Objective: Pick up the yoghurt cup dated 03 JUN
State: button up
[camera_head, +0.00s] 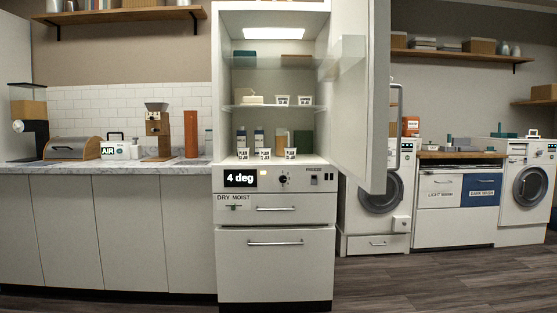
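Several small white cups with dark print stand inside the open, lit fridge (217,120). Three more stand in a row at the front of the fridge floor: a left cup (242,154), a middle cup (265,154) and a right cup (290,153). The print is too small to read, so I cannot tell which cup bears 03 JUN. My gripper is not in view.
The fridge door (358,90) stands open to the right. Bottles (259,137) and cartons (302,140) stand behind the lower cups. The drawers (275,265) below are shut. The floor (420,285) at right is clear.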

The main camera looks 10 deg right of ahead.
aim_at(243, 153)
jog(key=z, duration=0.15)
jog(key=i, duration=1)
jog(key=z, duration=0.05)
